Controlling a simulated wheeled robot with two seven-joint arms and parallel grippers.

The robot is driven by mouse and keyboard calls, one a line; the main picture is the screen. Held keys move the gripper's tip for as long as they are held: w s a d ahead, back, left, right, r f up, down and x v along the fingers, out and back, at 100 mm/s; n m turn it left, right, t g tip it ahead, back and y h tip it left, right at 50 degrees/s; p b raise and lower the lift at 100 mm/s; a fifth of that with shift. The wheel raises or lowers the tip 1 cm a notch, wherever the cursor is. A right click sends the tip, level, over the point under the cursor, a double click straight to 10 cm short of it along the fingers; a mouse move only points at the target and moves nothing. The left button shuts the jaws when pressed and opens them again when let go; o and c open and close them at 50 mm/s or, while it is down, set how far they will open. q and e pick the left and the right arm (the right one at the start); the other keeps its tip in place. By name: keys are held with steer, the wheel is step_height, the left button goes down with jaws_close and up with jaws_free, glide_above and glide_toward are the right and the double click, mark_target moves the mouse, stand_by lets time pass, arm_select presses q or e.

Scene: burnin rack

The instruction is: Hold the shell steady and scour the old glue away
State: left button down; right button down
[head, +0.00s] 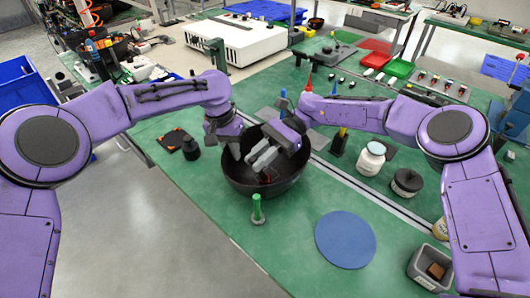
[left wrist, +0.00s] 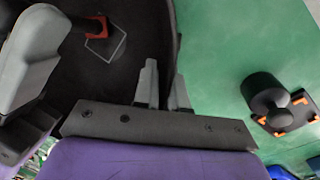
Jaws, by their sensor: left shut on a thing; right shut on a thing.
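The shell is a dark bowl (head: 245,184) on the green table; its inside fills the upper left of the left wrist view (left wrist: 90,78). My left gripper (head: 235,148) is shut on the shell's rim at the left, with one finger on each side of the wall in the left wrist view (left wrist: 165,85). My right gripper (head: 264,156) is inside the bowl, shut on a tool, mostly hidden, with a dark shaft and red-orange end (left wrist: 97,28). That end is beside a pale-outlined patch (left wrist: 112,51) on the inner wall; contact cannot be told.
A green upright tool (head: 257,208) stands in front of the bowl. A blue round mat (head: 345,239) lies at the right front. A white jar (head: 371,159), a dark jar (head: 406,183) and a grey bin (head: 430,268) stand to the right. A black knobbed thing (head: 190,148) is at the left.

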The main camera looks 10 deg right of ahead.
steer(key=shift+s+r, duration=0.1)
steer(key=shift+r, duration=3.95)
arm_select(q)
steer(key=c, duration=1.1)
jaws_free()
step_height(320, 180, up, 12)
steer(key=a, duration=0.1)
steer(key=shift+w+a, duration=0.4)
steer(key=shift+w, duration=0.05)
